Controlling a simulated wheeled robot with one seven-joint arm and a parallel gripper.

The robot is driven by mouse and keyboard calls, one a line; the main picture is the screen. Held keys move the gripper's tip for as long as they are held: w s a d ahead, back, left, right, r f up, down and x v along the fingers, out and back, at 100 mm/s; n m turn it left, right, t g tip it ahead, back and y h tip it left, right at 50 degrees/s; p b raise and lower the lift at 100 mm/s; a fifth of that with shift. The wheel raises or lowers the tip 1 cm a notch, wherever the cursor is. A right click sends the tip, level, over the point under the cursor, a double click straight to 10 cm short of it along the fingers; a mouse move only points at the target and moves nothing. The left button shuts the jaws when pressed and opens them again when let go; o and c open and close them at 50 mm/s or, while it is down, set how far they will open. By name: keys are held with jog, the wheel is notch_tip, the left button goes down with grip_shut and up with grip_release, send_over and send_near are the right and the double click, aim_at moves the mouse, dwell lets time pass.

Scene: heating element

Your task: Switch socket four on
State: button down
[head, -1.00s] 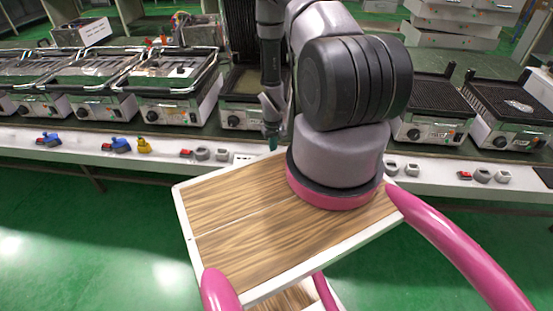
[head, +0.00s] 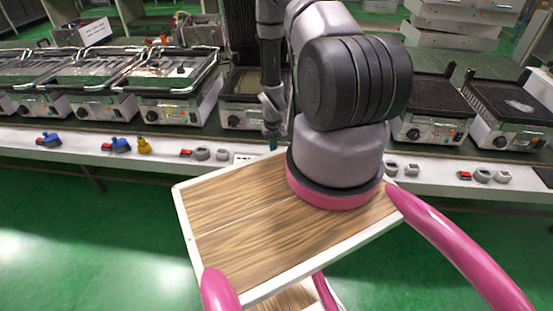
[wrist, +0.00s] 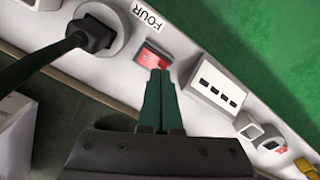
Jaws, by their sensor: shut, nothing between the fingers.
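In the wrist view, my gripper (wrist: 161,76) is shut and empty, with its dark green fingertips at the lower edge of a red switch (wrist: 149,57). I cannot tell whether they touch. The switch sits on a white panel, beside a label reading "FOUR" (wrist: 146,15). A round grey socket (wrist: 113,30) with a black plug (wrist: 96,36) and cable is left of the switch. In the head view, my gripper (head: 272,143) points down at the white ledge, partly hidden by my arm. The fingertips hide part of the switch.
A grey block with several slots (wrist: 219,86) lies right of the switch. In the head view, several grills (head: 175,90) stand behind the ledge (head: 70,150).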

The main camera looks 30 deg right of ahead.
jog(key=shift+f, duration=0.95)
dwell(0.7)
jog(key=shift+r, duration=3.5)
